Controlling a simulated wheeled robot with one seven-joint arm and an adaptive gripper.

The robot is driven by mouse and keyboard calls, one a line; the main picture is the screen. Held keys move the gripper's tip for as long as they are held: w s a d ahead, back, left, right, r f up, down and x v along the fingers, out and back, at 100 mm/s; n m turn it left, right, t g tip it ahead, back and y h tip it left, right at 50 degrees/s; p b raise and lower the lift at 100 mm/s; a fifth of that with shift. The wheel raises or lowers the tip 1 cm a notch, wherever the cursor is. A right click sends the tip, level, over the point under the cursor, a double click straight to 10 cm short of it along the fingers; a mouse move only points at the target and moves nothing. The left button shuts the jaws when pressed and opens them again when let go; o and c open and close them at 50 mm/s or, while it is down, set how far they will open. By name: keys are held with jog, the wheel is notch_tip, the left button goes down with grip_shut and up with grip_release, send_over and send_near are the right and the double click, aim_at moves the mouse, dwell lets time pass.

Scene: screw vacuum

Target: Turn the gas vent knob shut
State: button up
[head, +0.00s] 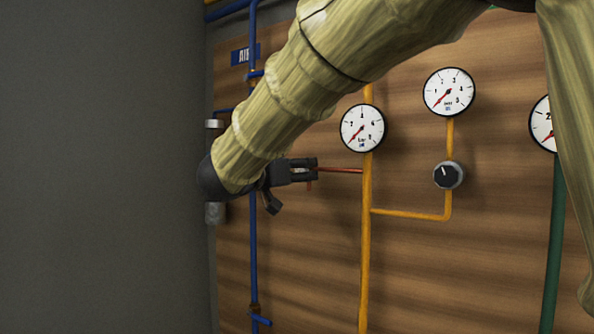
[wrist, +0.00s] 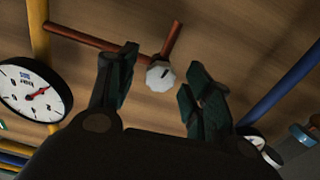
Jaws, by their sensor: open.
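In the wrist view a small pale, many-sided knob (wrist: 160,77) with a dark mark sits where red-brown pipes (wrist: 82,36) meet; I take it as the gas vent knob. My gripper (wrist: 162,60) is open, with one dark finger on each side of the knob in the picture. I cannot tell whether either finger touches it. In the head view my gripper (head: 314,170) is at the left end of the red-brown pipe (head: 342,170), which branches off the yellow pipe (head: 366,230). There the gripper and arm hide the knob.
A black knob (head: 448,175) sits on the yellow branch, below a round gauge (head: 449,92). Another gauge (head: 362,128) is on the main yellow pipe, right of my gripper. A blue pipe (head: 254,240) runs down at the left, near the grey wall (head: 100,170).

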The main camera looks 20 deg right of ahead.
jog(key=c, duration=1)
jog(key=shift+f+m, duration=0.15)
jog(key=shift+m, duration=0.15)
jog(key=m+b, duration=1.5)
jog(key=b, duration=0.1)
jog(key=shift+f, duration=0.1)
jog(key=shift+m, duration=0.3)
